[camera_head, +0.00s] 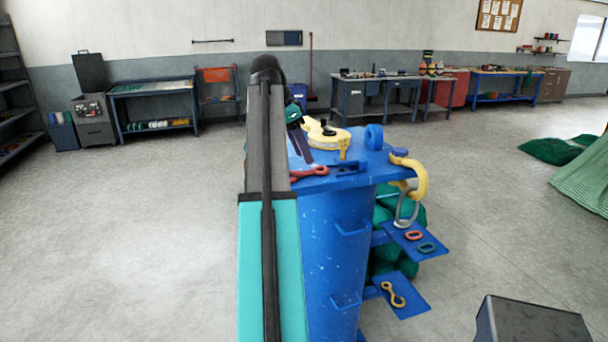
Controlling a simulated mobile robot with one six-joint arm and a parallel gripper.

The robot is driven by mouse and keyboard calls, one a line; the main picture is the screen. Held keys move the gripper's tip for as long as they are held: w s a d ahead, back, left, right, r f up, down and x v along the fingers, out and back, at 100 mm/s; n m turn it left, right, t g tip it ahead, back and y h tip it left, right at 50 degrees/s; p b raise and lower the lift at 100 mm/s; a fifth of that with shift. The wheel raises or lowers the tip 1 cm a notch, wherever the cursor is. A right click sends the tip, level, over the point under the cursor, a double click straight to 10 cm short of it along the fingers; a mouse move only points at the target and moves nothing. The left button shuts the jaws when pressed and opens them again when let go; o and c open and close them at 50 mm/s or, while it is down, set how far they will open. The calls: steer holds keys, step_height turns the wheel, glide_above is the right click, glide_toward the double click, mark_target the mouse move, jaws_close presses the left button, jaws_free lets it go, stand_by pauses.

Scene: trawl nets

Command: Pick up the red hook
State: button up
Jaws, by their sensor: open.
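The red hook (314,172) lies near the front left edge of the blue tabletop (368,160), with its left end close to my arm in the picture. My gripper (302,154) is partly in view just above and behind the hook, its dark fingers pointing down towards the tabletop. It is open and appears to hold nothing. My arm hides part of its wrist. Whether a finger touches the hook cannot be told from this view.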

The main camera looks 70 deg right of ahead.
mark_target(311, 171)
stand_by(0.3)
steer(key=shift+p+x, duration=1)
steer(key=shift+x, duration=1.65)
steer(key=shift+a, duration=0.1)
jaws_close()
